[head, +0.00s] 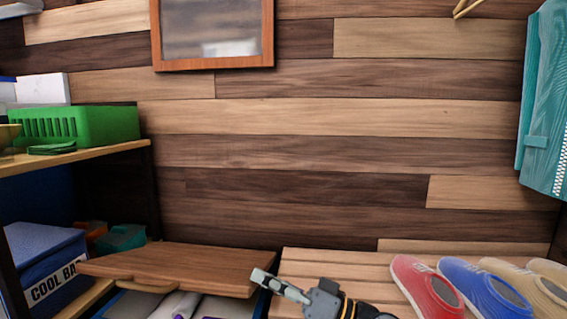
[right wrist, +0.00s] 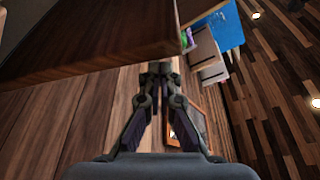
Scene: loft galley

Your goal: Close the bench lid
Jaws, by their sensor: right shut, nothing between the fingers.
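The wooden bench lid (head: 190,264) is at the lower left in the head view, partly open, with a lighter handle piece (head: 145,286) at its front edge. Below it, the open bench compartment shows pale and purple items (head: 175,306). My right gripper (head: 264,279) is shut and empty, beside the lid's right edge. I cannot tell whether it touches the lid. In the right wrist view the closed fingertips (right wrist: 160,68) are close to a dark wooden panel (right wrist: 90,45), which looks like the lid. My left gripper is not in view.
Red (head: 425,285), blue (head: 488,287) and beige (head: 525,285) shoes stand on the slatted bench top (head: 330,268) at right. A shelf (head: 75,157) at left holds a green basket (head: 75,127); a blue cool bag (head: 45,260) sits below. A teal bag (head: 545,100) hangs at right.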

